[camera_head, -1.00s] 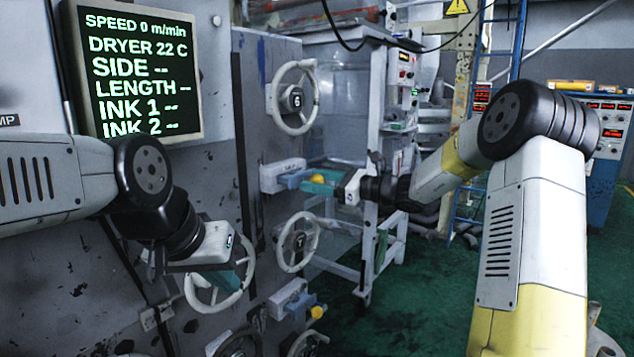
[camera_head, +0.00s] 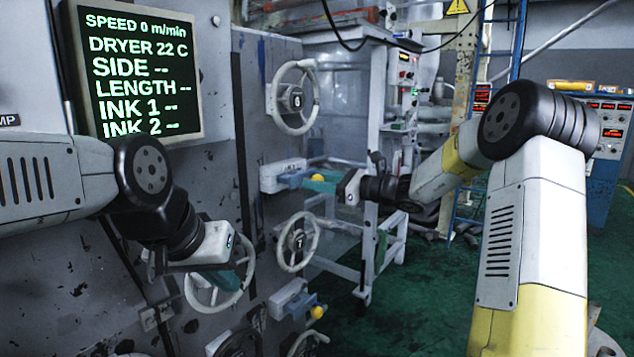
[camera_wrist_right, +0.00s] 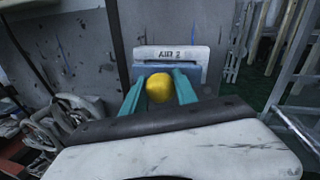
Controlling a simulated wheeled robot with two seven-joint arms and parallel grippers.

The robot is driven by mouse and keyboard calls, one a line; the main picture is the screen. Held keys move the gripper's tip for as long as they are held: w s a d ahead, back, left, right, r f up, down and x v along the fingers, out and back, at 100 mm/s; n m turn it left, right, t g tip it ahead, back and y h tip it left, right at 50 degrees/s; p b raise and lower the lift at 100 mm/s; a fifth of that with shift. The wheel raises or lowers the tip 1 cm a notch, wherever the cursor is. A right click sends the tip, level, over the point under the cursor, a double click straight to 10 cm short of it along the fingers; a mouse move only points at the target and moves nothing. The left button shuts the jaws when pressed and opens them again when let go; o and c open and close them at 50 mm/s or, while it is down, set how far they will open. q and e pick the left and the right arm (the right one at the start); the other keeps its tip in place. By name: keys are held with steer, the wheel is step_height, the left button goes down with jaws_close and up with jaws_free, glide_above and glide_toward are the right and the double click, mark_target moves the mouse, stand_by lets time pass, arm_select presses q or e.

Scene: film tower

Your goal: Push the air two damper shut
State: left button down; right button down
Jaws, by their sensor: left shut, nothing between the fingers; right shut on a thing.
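The air two damper is a white housing (camera_head: 284,175) on the grey machine wall, with a blue slider and a yellow knob. In the right wrist view its label plate (camera_wrist_right: 172,54) reads AIR 2, and the yellow knob (camera_wrist_right: 158,87) sits between the fingers. My right gripper (camera_head: 316,182), with teal fingers, reaches it from the right and is shut on the knob; it also shows in the right wrist view (camera_wrist_right: 160,92). The fingers partly hide the slider. My left gripper (camera_head: 230,280) is shut and empty, in front of a white handwheel at lower left.
A handwheel (camera_head: 293,97) is above the damper and another (camera_head: 297,242) below it. A second damper (camera_head: 295,300) with a yellow knob is lower down. A screen (camera_head: 135,72) is at upper left. The green floor (camera_head: 400,310) is clear at lower middle.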

mark_target(306, 176)
stand_by(0.7)
steer(key=x, duration=0.3)
steer(key=shift+w+a, duration=0.2)
steer(key=shift+w, duration=0.3)
steer(key=c, duration=1)
jaws_free()
steer(key=shift+o, duration=0.2)
steer(key=shift+d, duration=0.1)
steer(key=v, duration=0.7)
steer(key=shift+s+d, duration=0.2)
steer(key=shift+d, duration=0.15)
